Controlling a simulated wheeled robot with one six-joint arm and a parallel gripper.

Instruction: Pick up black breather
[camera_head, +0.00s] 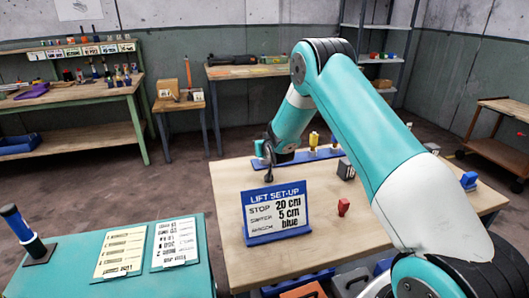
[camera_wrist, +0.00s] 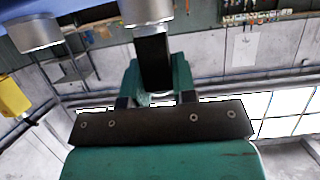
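My gripper (camera_head: 267,152) is low over the far left of the wooden table, at the left end of a long blue rack (camera_head: 288,159). In the wrist view, which looks upside down, a black upright piece, likely the black breather (camera_wrist: 154,60), has a silver round part (camera_wrist: 148,11) at one end. It stands between my two teal fingers (camera_wrist: 156,82), with little or no gap visible. Whether they press on it cannot be told. A yellow piece (camera_wrist: 12,95) with another silver part (camera_wrist: 33,33) is beside it; a yellow piece also shows on the rack (camera_head: 313,139).
A "LIFT SET-UP" sign (camera_head: 276,212) and a red part (camera_head: 343,207) stand on the table. A dark block (camera_head: 346,169) and a blue part (camera_head: 469,181) are farther right. A teal side table (camera_head: 130,283) holds paper lists. The table middle is mostly clear.

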